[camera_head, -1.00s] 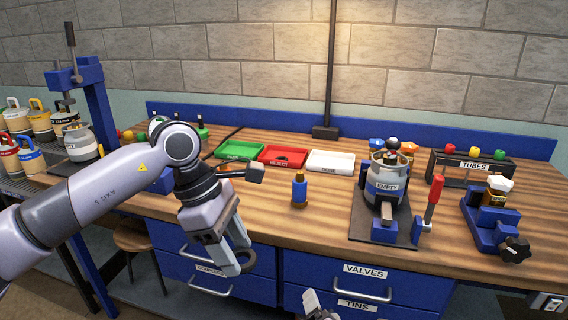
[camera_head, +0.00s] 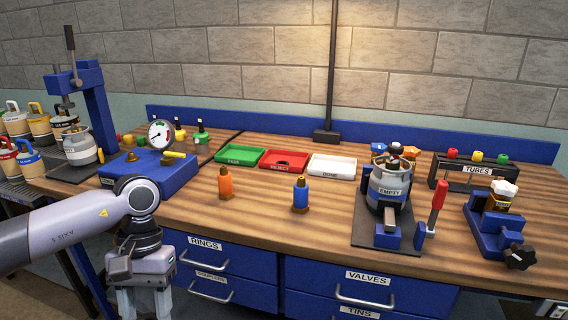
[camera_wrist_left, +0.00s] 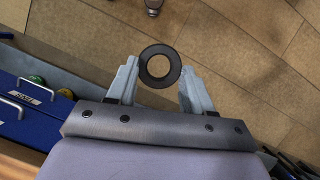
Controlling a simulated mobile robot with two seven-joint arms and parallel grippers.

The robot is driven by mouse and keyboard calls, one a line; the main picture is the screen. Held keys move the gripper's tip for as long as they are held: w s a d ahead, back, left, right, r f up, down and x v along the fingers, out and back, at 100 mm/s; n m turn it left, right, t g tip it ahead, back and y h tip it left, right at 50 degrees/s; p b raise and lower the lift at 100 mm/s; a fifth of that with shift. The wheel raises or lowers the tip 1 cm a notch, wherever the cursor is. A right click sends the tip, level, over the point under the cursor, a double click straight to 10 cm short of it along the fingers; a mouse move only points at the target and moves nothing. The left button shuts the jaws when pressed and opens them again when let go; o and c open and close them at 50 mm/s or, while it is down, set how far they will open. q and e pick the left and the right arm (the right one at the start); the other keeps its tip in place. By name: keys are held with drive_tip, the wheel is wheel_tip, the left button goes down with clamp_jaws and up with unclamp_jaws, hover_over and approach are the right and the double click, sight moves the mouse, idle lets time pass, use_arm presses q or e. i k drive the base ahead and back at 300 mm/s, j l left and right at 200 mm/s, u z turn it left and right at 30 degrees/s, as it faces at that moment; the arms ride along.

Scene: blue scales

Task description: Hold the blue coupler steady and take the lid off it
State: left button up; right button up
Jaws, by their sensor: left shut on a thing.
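The blue coupler (camera_head: 300,193) stands upright on the wooden bench near its front edge, with a brass-coloured base; its lid is too small to make out. No gripper touches it. My left gripper (camera_head: 143,302) points down in front of the bench, left of the coupler, its fingertips cut off by the picture's bottom edge. In the left wrist view my left gripper (camera_wrist_left: 158,90) is shut on a black ring (camera_wrist_left: 160,82) between its fingers. My right gripper is not in view.
An orange coupler (camera_head: 225,182) stands left of the blue one. A blue gauge fixture (camera_head: 150,172) is farther left. Green, red and white trays (camera_head: 332,166) lie behind. A clamped canister (camera_head: 388,186) and a blue vise (camera_head: 492,225) stand right. Bench around the blue coupler is clear.

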sight(300, 205)
drive_tip(key=i+j, duration=0.4)
drive_tip(key=i, duration=0.15)
drive_tip(key=i+j+z, duration=0.4)
drive_tip(key=z, duration=1)
